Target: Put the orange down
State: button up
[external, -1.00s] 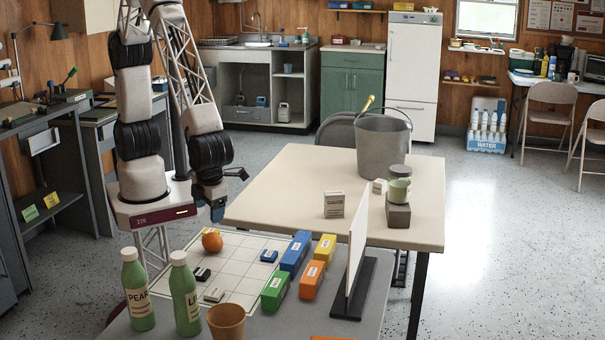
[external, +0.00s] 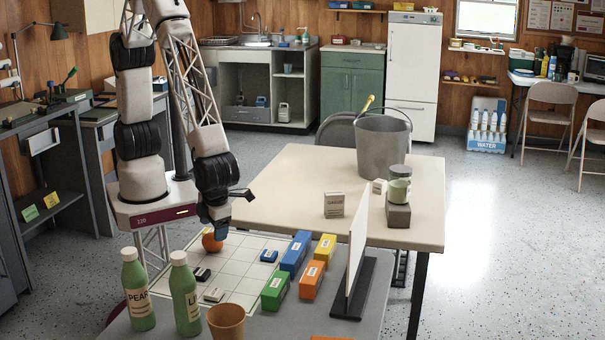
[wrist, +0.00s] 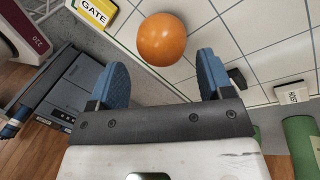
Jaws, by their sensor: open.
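The orange (external: 209,243) sits on the white gridded board (external: 236,272), near its far left corner. My gripper (external: 219,231) is low, just above and beside the orange, and partly covers it in the external view. In the wrist view the orange (wrist: 162,39) lies ahead of the two blue fingertips (wrist: 160,66), centred between them with a gap. The jaws are open and hold nothing.
Small labelled pieces lie on the board: blue (external: 269,256), black (external: 202,274) and white (external: 214,295). Coloured boxes (external: 296,252) and an upright white panel (external: 356,250) stand right. Green bottles (external: 185,292) and a brown cup (external: 226,322) stand in front.

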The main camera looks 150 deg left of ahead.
aim_at(213, 243)
jog(key=shift+f, duration=0.25)
jog(key=shift+x, duration=2.6)
jog(key=c, duration=0.9)
jog(key=shift+o, duration=0.2)
jog(key=shift+w+r, duration=0.1)
jog(key=shift+r, duration=0.05)
